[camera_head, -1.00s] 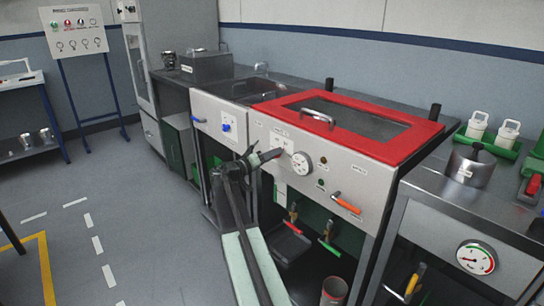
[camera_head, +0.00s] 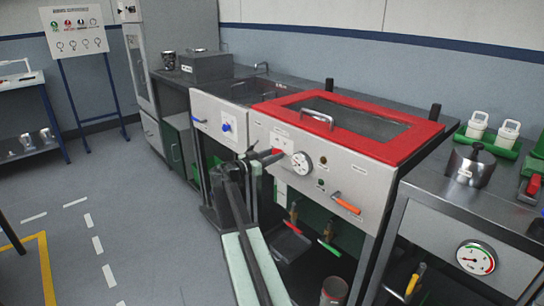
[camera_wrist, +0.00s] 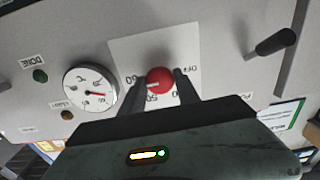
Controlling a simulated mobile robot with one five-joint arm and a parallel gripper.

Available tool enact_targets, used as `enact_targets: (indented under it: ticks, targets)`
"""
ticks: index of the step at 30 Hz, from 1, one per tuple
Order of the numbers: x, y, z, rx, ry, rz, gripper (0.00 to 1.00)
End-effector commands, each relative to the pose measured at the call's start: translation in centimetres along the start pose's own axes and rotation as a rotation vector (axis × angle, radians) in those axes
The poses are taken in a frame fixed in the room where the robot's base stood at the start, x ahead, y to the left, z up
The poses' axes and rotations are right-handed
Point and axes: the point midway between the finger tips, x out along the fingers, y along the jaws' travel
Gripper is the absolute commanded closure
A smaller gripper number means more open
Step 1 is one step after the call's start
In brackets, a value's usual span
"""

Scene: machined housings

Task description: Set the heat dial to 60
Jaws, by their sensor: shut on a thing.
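The heat dial is a red round knob (camera_wrist: 159,80) on a pale label plate of the front panel. In the wrist view a pale mark shows on its left side, toward the printed 60. Other printing, including Off at the upper right, is partly hidden by my fingers. My gripper (camera_wrist: 163,88) has one finger on each side of the knob and is shut on it. In the head view my gripper (camera_head: 274,154) is at the panel, left of the round white gauge (camera_head: 301,163). The gauge's red needle shows in the wrist view (camera_wrist: 90,88).
A green lamp labelled DONE (camera_wrist: 40,76) and an amber lamp (camera_wrist: 67,115) are by the gauge. A dark handle (camera_wrist: 276,42) sticks out at the wrist view's upper right. The red-framed lid (camera_head: 375,135) and orange-handled lever (camera_head: 346,204) are near the arm.

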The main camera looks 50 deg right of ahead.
Motion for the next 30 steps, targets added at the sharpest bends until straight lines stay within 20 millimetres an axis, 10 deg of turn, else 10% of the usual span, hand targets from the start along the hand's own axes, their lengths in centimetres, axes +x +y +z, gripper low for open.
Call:
enact_targets:
  ticks: [19, 20, 21, 30]
  targets:
    - [0.13, -0.05, -0.02, 0.050, 0.001, -0.001, 1.00]
    - [0.13, -0.04, -0.02, 0.050, 0.001, -0.001, 0.57]
    - [0.12, -0.04, -0.02, 0.050, 0.000, -0.001, 0.45]
    - [0.02, -0.01, 0.00, 0.049, 0.000, -0.001, 0.41]
